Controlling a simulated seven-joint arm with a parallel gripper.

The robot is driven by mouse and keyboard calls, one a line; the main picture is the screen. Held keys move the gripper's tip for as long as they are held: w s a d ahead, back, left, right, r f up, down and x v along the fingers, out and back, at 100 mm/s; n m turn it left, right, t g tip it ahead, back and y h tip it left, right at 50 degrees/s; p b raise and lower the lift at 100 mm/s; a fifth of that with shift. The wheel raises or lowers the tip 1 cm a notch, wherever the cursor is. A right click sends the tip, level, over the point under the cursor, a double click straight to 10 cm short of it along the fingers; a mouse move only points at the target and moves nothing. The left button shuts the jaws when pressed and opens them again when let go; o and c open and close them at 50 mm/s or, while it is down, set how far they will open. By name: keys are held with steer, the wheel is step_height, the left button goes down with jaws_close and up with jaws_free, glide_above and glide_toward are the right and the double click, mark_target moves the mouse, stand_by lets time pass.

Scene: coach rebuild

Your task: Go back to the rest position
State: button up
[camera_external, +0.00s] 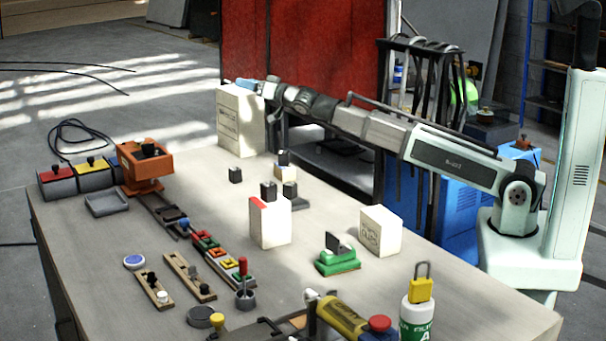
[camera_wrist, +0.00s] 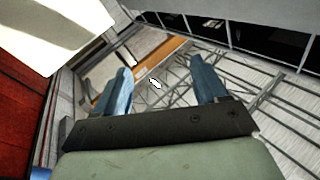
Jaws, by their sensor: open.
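My gripper (camera_external: 245,84) is at the far left end of my outstretched arm, above a tall white box (camera_external: 240,122) at the back of the table; I cannot tell whether it touches the box. In the wrist view my gripper (camera_wrist: 161,88) shows two blue fingers spread apart with nothing between them. Behind them are roof beams and trusses, so the gripper seems to face away from the table. My arm reaches nearly straight across the table's back edge from my base at the right.
The table (camera_external: 120,235) holds black blocks, a white box with a red edge (camera_external: 270,222), another white box (camera_external: 380,231), a green holder (camera_external: 338,260) and an orange device (camera_external: 145,160). A red panel (camera_external: 300,50) and a black rack (camera_external: 420,60) stand behind.

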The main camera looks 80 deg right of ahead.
steer(key=s+d+f+m+t, duration=0.15)
steer(key=s+d, duration=0.35)
steer(key=d, duration=0.8)
steer(key=s+d+f+g+h, duration=0.1)
steer(key=s+d+f, duration=0.25)
steer(key=f, duration=0.55)
steer(key=s+a+f+g, duration=0.3)
steer(key=f, duration=1)
steer(key=s+a+f+g, duration=0.3)
steer(key=f+g, duration=0.1)
steer(key=f, duration=0.9)
steer(key=s+a+f+g, duration=0.3)
steer(key=f, duration=1.1)
steer(key=s+a+f+n+g+y, duration=0.15)
steer(key=s+a+f+g, duration=0.25)
steer(key=s+a+f, duration=0.5)
steer(key=s+a+f+n+g+y, duration=0.15)
steer(key=s+a+f+g, duration=0.25)
steer(key=s+a+f, duration=0.55)
steer(key=s+a+f+n+g+y, duration=0.1)
steer(key=s+a+f+g, duration=0.1)
steer(key=s, duration=0.7)
steer(key=s+a+f+n+g+y, duration=0.1)
steer(key=s+a+f+n+g, duration=0.1)
steer(key=s, duration=0.7)
steer(key=s+a+f+n+g+y, duration=0.1)
steer(key=s+a+f+g, duration=0.2)
steer(key=s, duration=0.6)
steer(key=shift+a+g, duration=0.45)
steer(key=shift+a, duration=0.25)
